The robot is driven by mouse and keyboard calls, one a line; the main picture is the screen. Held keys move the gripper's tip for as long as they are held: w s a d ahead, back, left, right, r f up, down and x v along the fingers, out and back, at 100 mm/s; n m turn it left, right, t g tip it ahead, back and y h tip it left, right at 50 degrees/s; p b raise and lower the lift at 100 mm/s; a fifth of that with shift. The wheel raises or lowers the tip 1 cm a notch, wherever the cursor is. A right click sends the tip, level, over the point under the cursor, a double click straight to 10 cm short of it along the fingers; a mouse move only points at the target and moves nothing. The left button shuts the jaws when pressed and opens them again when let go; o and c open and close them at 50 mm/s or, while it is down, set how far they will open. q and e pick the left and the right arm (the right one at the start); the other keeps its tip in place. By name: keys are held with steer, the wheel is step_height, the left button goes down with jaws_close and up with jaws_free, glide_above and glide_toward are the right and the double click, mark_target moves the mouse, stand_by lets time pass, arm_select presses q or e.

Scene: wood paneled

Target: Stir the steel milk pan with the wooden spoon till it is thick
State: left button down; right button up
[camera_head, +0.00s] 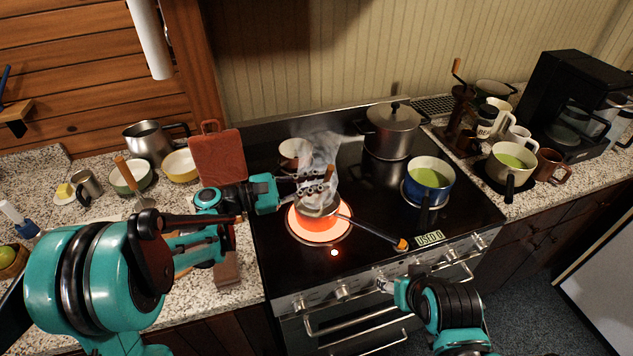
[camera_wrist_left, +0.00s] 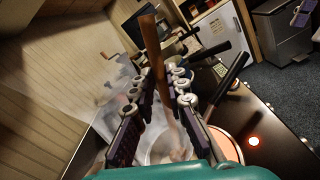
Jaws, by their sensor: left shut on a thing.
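The steel milk pan (camera_head: 318,208) sits on a glowing orange burner (camera_head: 318,232) at the front left of the black cooktop. Its dark handle (camera_head: 372,230) points right and forward, ending in an orange tip. Steam rises from it and blurs its contents. My left gripper (camera_head: 318,188) is above the pan, shut on the wooden spoon. In the left wrist view, the spoon's brown handle (camera_wrist_left: 152,48) rises between the fingers (camera_wrist_left: 160,98), and its lower end goes down toward the pan, partly hidden. My right gripper (camera_head: 386,286) is low before the stove front; its jaws are unclear.
A blue pot of green liquid (camera_head: 427,182) and a lidded steel pot (camera_head: 393,130) stand on the cooktop's right side. A red-brown board (camera_head: 217,158) leans left of the stove. Bowls and jugs crowd the left counter. A coffee maker (camera_head: 575,110) stands at right.

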arm_select(q)
steer(key=s+d+r+p, duration=0.1)
steer(key=s+r+p, duration=0.2)
steer(key=r+p, duration=0.2)
steer(key=shift+r, duration=1.15)
step_height(320, 180, up, 5)
steer(key=p, duration=0.3)
steer(key=shift+p, duration=0.4)
steer(key=shift+f, duration=0.1)
